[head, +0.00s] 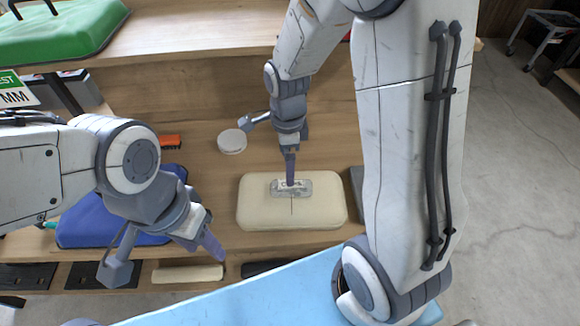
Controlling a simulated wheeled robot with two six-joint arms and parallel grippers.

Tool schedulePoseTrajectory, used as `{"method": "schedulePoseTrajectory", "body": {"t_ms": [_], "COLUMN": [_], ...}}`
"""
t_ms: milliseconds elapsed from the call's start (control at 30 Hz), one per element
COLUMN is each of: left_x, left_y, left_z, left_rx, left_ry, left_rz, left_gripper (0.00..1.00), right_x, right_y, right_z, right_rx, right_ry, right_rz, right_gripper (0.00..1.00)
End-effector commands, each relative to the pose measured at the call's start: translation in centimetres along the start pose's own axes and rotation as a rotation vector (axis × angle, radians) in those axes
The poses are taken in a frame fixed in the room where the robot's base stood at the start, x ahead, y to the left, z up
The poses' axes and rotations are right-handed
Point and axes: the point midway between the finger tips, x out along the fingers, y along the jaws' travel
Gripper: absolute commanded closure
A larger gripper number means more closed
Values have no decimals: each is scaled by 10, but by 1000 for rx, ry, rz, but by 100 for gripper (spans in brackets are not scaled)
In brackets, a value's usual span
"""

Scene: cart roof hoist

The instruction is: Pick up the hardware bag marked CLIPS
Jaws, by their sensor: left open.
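A small clear-grey hardware bag (303,187) lies flat on a cream padded block (262,211) on the wooden bench. Any marking on it is too small to read, so I cannot tell whether it says CLIPS. My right gripper (291,183) points down over the middle of the bag, its fingertips at or just above it. The fingers show edge-on and cover part of the bag; I cannot tell whether they touch or grip it. My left gripper (212,244) is open and empty, left of the cream block and over the bench's front part.
A white round disc (232,141) and an orange-red brush-like item (170,142) lie behind. A blue case (80,222) is at the left, partly behind my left arm. A green case (55,32) sits on the upper shelf. A light-blue surface (235,298) spans the front.

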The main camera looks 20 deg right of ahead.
Motion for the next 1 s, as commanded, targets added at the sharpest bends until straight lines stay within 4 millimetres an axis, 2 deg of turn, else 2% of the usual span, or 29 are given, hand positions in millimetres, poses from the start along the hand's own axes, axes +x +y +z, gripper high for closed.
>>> {"method": "schedulePoseTrajectory", "body": {"t_ms": [67, 167, 333, 567, 833, 1000], "left_x": [-8, -8, -7, -9, -17, -18], "left_y": [1, 0, 0, 1, 1, 1], "left_z": [0, 0, 0, 0, -1, -1], "left_rx": [0, 0, 0, 0, 0, 0], "left_ry": [-1, -1, -1, -1, 0, 0], "left_rz": [0, 0, 0, 0, 0, 0], "left_gripper": [50, 50, 50, 50, 50, 50], "right_x": [-2, 11, 39, 55, 91, 102], "right_y": [-4, -5, -4, -5, -5, -5], "right_z": [-5, -7, -8, -8, -11, -11], "right_rx": [67, 99, 99, 97, 97, 96], "right_ry": [3, 4, 4, 3, 4, 3], "right_rz": [4, 7, 7, 4, 6, 2], "right_gripper": [0, 0, 0, 0, 0, 0]}}
